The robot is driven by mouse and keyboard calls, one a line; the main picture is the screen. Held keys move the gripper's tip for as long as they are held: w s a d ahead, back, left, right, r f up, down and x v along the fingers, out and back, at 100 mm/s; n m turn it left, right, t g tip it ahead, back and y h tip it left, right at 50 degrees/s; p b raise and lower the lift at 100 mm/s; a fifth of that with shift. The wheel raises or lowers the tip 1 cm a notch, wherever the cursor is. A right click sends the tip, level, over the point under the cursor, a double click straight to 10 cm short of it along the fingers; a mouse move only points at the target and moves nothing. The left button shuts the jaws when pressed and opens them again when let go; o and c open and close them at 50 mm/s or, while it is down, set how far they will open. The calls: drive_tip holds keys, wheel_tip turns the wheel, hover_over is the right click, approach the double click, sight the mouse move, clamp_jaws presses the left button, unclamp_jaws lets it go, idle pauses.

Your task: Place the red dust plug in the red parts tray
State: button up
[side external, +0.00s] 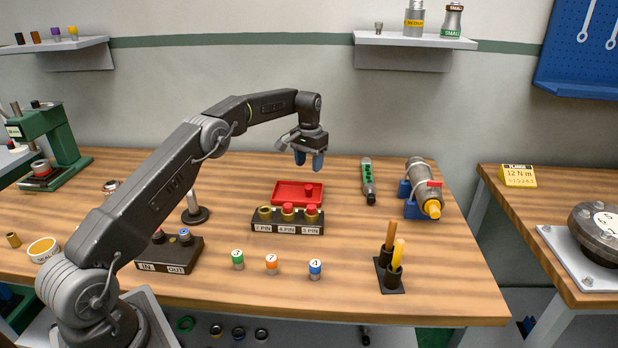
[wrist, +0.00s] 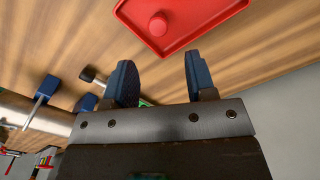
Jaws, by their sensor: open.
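A red parts tray (side external: 283,190) lies on the bench behind the black connector block (side external: 262,224). A round red dust plug (side external: 309,188) sits inside the tray, towards its right side. The wrist view also shows the tray (wrist: 212,14) and the plug (wrist: 158,23) in it. My gripper (side external: 309,161) is open and empty, with blue fingers, raised above and behind the tray. In the wrist view the gripper (wrist: 158,66) has a clear gap between its fingers, apart from the plug. On the block, the 2 PIN socket (side external: 264,212) is uncovered; red plugs top 4 PIN (side external: 288,208) and 3 PIN (side external: 311,209).
A green-labelled tube (side external: 368,179) and a pipe in a blue vise (side external: 423,188) stand right of the tray. A holder with two upright sticks (side external: 391,265) is front right. Several small labelled caps (side external: 272,264) stand in front. The bench between is clear.

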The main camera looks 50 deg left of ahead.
drive_tip(key=s+d+r+t, duration=0.1)
drive_tip(key=s+d+r, duration=0.15)
drive_tip(key=r, duration=0.55)
drive_tip(key=s+d+r, duration=0.2)
drive_tip(key=d+r, duration=0.2)
drive_tip(key=r, duration=0.3)
drive_tip(key=s+d+r+m+t, duration=0.1)
drive_tip(key=s+d+r+t, duration=0.1)
drive_tip(key=s+d+r, duration=0.65)
drive_tip(key=s+d+f+t, duration=0.1)
drive_tip(key=s+d+f, duration=0.1)
drive_tip(key=s, duration=0.6)
drive_tip(key=s+d+f+m, duration=0.1)
drive_tip(key=s+d+f, duration=0.2)
drive_tip(key=s, duration=0.6)
drive_tip(key=s+d+f+t, duration=0.1)
drive_tip(key=s+f, duration=0.3)
drive_tip(key=s, duration=0.5)
drive_tip(key=shift+d+m+t, duration=0.3)
drive_tip(key=shift+d+m, duration=0.1)
drive_tip(key=shift+d, duration=0.45)
